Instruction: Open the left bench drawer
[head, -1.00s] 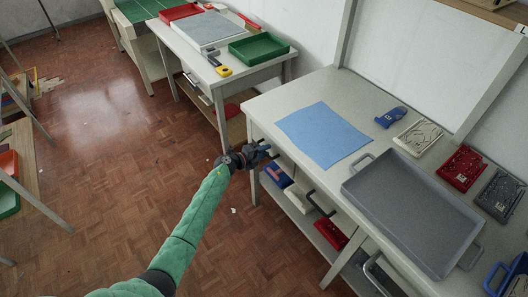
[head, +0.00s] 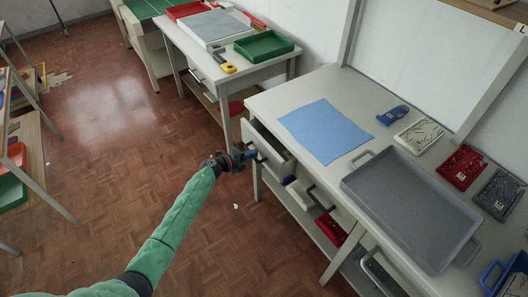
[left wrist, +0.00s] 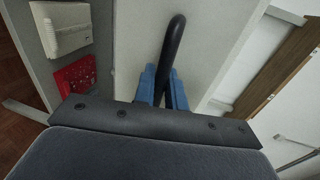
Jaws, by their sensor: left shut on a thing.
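The left bench drawer (head: 272,146) is pulled part of the way out from under the front edge of the bench, at the end by the blue mat. My left gripper (head: 256,154) is at its front. In the left wrist view, the blue fingers of my left gripper (left wrist: 163,88) are shut on the dark curved drawer handle (left wrist: 174,45). The pale drawer front (left wrist: 135,40) fills the upper middle of that view. The drawer's inside shows only as a narrow opening in the head view. My right gripper is not in view.
The bench top (head: 268,97) holds a blue mat (head: 325,131), a grey tray (head: 410,212) and several small items. A red box (head: 330,230) lies on the shelf below. A second table (head: 180,38) stands behind. The wood floor (head: 110,130) left of the bench is clear.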

